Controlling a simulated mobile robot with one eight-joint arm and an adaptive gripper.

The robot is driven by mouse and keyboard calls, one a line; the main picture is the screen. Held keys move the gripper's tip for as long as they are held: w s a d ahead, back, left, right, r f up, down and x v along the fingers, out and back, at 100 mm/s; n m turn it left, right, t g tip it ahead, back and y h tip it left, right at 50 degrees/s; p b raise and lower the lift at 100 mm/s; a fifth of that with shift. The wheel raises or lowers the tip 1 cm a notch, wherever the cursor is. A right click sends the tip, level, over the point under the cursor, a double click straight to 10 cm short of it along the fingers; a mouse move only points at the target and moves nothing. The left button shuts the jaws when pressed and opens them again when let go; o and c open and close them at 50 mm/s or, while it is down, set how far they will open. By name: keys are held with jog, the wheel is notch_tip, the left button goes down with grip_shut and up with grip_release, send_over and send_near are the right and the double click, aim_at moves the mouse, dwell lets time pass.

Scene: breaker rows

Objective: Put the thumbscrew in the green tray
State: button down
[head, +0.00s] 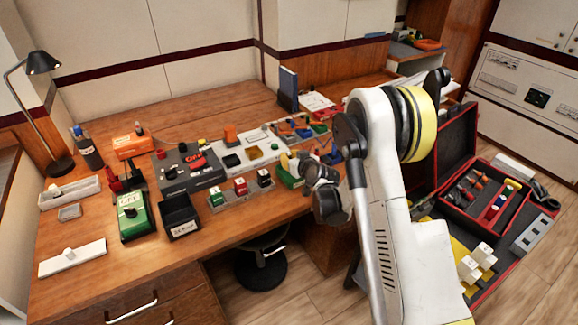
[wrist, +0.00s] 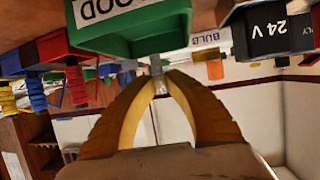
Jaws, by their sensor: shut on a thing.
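My gripper (head: 288,161) is over the right part of the workbench, at the green tray (head: 287,181). In the wrist view my gripper (wrist: 157,74) has its two yellow-brown fingers closed to a point on a small grey metallic piece, the thumbscrew (wrist: 156,66). Only a little of it shows between the fingertips. The green tray (wrist: 150,45), with a white label ending in "OOD", is right by the fingertips in that view, which looks upside down. I cannot tell whether the thumbscrew touches the tray.
Small coloured parts (head: 300,130) lie behind. An open red case (head: 490,200) is at right.

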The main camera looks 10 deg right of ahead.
notch_tip(320, 180, down, 3)
jog(key=shift+f+b, duration=0.2)
jog(key=shift+b, duration=0.5)
jog(key=shift+r, duration=0.1)
jog(key=c, duration=1.4)
grip_release()
